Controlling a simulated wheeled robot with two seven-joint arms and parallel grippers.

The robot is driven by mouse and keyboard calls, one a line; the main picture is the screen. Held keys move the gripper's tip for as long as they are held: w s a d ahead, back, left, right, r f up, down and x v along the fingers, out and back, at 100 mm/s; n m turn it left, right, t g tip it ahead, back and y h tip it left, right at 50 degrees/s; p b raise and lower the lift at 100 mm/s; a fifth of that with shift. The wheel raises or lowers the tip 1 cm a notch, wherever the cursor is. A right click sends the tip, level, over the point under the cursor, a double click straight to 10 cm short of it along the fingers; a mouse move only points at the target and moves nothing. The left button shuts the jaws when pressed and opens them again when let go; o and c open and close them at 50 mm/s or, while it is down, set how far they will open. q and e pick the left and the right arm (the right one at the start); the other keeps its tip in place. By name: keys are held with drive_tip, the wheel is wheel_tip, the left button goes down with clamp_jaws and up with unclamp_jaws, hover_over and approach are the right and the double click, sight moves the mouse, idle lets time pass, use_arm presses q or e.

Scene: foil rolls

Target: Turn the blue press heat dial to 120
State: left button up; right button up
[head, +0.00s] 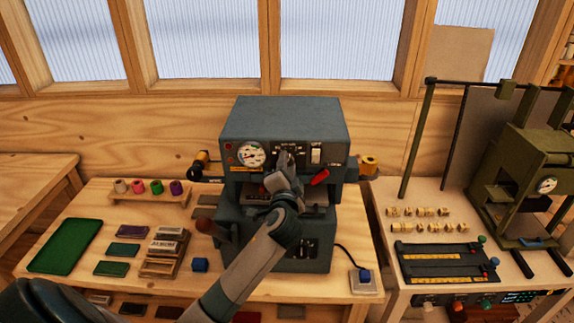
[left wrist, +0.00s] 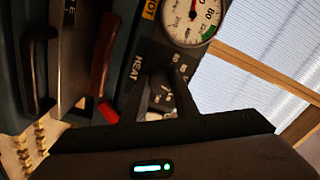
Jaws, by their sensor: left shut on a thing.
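The blue press (head: 285,115) stands in the middle of the wooden bench, its control panel facing me. My left gripper (head: 288,158) reaches up to the dark panel and is shut on the heat dial, which it mostly hides in the head view. In the left wrist view, the heat dial (left wrist: 160,98) shows partly between the two fingers, beside the HEAT lettering. I cannot read its setting. My right gripper is not in view.
A round gauge (head: 251,154) sits left of the dial, and a red-handled lever (head: 319,177) is close below right. Foil rolls (head: 152,187) stand on a rack at left. A green press (head: 520,180) stands on the right table.

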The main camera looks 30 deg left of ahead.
use_arm(q)
drive_tip(key=o, duration=1.1)
drive_tip(key=shift+c, duration=0.2)
drive_tip(key=shift+s+d+f+b, duration=0.1)
drive_tip(key=shift+s+d+b, duration=0.2)
drive_tip(key=shift+s, duration=0.1)
drive_tip(key=b+v, duration=0.6)
drive_tip(key=v, duration=1)
drive_tip(key=shift+s, duration=0.3)
